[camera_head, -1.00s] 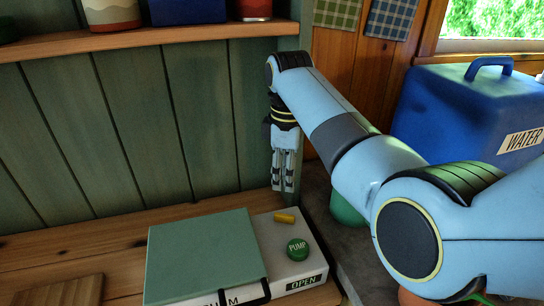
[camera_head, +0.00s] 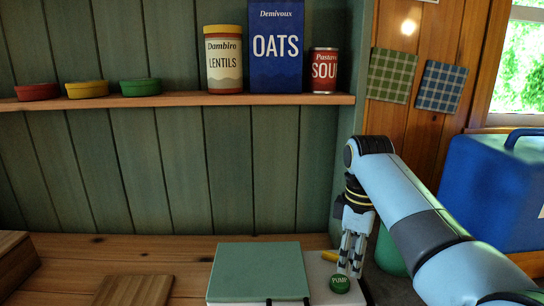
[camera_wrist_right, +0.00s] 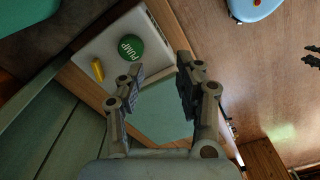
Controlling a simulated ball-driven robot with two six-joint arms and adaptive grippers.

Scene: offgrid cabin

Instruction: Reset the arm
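My right gripper (camera_head: 351,262) hangs pointing down above the right end of a white box with a green lid. In the right wrist view its two fingers (camera_wrist_right: 160,90) stand apart with nothing between them, so it is open and empty. The box's round green PUMP button (camera_head: 340,284) lies just below the fingertips in the head view. The button also shows in the right wrist view (camera_wrist_right: 131,48), beyond the fingers, with a small yellow piece (camera_wrist_right: 97,69) beside it. My left gripper does not show in the head view.
A shelf (camera_head: 180,101) above holds several coloured tins, a lentils jar (camera_head: 223,60), an oats box (camera_head: 276,45) and a soup can (camera_head: 324,70). A blue water container (camera_head: 490,195) stands at the right.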

